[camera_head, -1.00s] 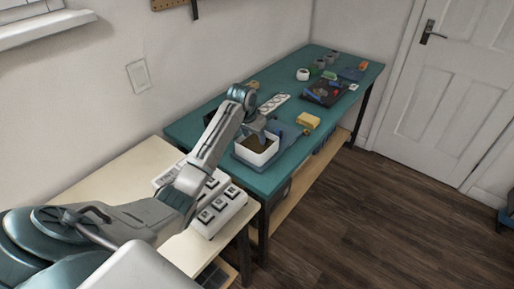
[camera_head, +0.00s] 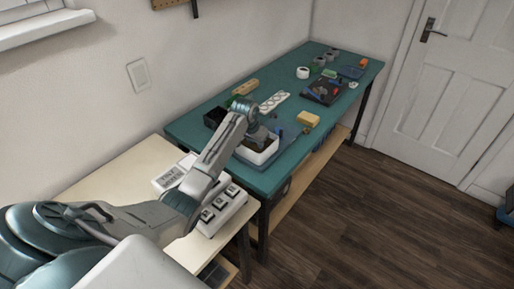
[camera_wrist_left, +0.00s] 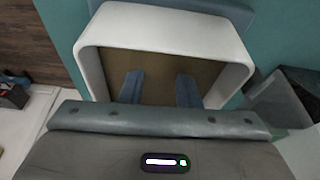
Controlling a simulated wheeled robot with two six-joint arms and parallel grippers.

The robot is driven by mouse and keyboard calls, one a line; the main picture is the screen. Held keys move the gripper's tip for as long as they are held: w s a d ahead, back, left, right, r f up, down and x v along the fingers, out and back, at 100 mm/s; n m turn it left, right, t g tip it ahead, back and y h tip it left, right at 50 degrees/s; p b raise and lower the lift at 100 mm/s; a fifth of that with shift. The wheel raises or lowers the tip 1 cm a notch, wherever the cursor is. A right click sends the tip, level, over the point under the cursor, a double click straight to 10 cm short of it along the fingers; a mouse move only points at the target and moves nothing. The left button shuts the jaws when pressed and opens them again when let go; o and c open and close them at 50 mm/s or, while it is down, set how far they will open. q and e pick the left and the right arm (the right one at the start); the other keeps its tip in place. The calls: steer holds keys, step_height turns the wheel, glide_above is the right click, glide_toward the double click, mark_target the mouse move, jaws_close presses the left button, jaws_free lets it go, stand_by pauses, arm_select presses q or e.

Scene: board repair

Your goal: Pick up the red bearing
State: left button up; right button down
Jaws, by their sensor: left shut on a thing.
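My left gripper (camera_head: 261,137) is at the white open box (camera_head: 258,157) on the teal bench. In the left wrist view its two fingers (camera_wrist_left: 159,90) reach over the brown inside of the box (camera_wrist_left: 240,75). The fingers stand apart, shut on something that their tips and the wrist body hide. I cannot make out a red bearing in either view. My right gripper is not in view.
A black bin (camera_head: 214,117) stands left of the box. A yellow sponge-like block (camera_head: 308,119) and a white strip with round holes (camera_head: 274,102) lie beyond it. A dark tray (camera_head: 322,91) is farther back. A pale table with a keyed panel (camera_head: 222,212) is in front.

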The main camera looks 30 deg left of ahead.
mark_target(256, 147)
arm_select(q)
steer(key=shift+r, duration=0.1)
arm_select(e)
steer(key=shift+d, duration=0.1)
